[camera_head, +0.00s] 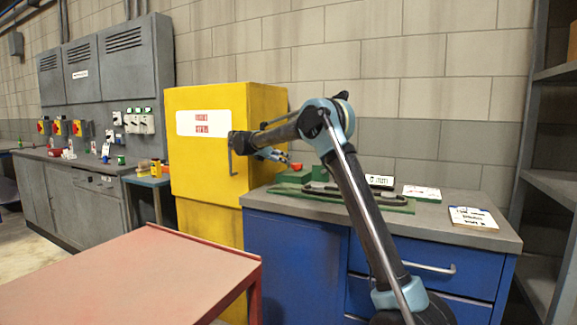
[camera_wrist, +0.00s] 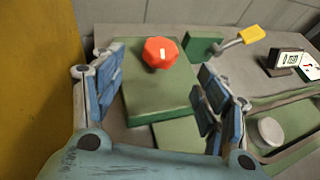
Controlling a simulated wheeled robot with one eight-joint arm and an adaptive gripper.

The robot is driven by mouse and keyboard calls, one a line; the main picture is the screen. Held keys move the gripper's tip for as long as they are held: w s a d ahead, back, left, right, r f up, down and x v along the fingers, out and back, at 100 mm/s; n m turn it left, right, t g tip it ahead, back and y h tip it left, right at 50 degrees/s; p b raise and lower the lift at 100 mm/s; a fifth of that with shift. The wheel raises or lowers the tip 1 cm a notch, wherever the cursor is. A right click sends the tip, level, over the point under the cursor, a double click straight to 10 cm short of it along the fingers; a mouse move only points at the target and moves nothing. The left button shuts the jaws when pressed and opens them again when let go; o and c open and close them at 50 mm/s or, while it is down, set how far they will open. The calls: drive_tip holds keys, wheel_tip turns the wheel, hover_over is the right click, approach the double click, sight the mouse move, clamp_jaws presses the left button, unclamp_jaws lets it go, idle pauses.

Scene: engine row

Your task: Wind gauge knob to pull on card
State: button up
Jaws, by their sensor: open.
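A red-orange faceted knob (camera_wrist: 160,52) with a short white mark sits on a green block (camera_wrist: 160,95) in the wrist view. It also shows as a small red spot in the head view (camera_head: 296,166). My gripper (camera_wrist: 158,88) is open, its blue finger pads on either side of the block's view, with the knob between and beyond them; contact is not visible. A small upright card (camera_head: 380,181) with dark markings stands at the back of the bench; it also shows in the wrist view (camera_wrist: 289,59). A flat white card (camera_head: 421,192) lies beside it. Their writing is too small to read.
A yellow-tipped lever (camera_wrist: 250,34) on a green block stands right of the knob. A green fixture with a grey round part (camera_wrist: 270,131) lies nearer. The yellow cabinet (camera_head: 210,150) rises close at left. A clipboard (camera_head: 472,217) lies on the right of the grey-topped bench.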

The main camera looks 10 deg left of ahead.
drive_tip(key=n+t+y, duration=0.3)
drive_tip(key=n+y, duration=0.4)
approach(296, 164)
drive_tip(key=x, duration=1.2)
drive_tip(key=shift+w+a+r, duration=0.15)
drive_tip(key=shift+w, duration=0.05)
drive_tip(key=shift+c, duration=0.6)
drive_tip(key=c, duration=1)
